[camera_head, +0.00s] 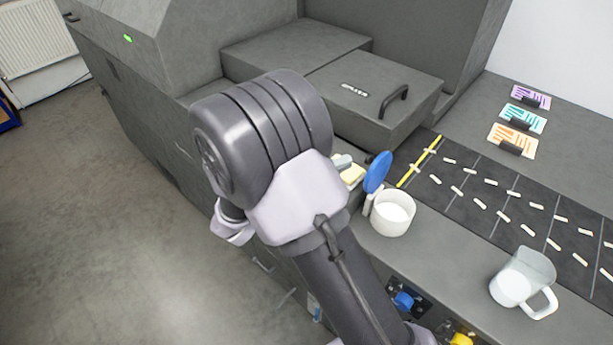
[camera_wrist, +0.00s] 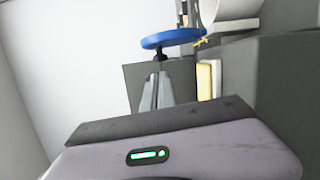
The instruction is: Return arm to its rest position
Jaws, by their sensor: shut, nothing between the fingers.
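My arm fills the middle of the head view, reaching up from the bottom edge and bending over the front edge of the grey counter. My gripper (camera_wrist: 156,78) shows in the wrist view with its narrow grey fingers together and nothing held between them. In the head view the arm mostly hides it. A blue disc (camera_head: 377,172) stands on edge just right of my arm. In the wrist view the blue disc (camera_wrist: 172,38), on a dark stem, appears just beyond the fingertips; I cannot tell the exact gap.
A white cup (camera_head: 393,216) and pale yellow blocks (camera_head: 353,176) sit close to my arm. A clear mug (camera_head: 523,284) stands at the right. A dark board with white strips (camera_head: 500,200) covers the counter. A handled grey lid (camera_head: 375,92) lies behind. Floor (camera_head: 110,220) at left is clear.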

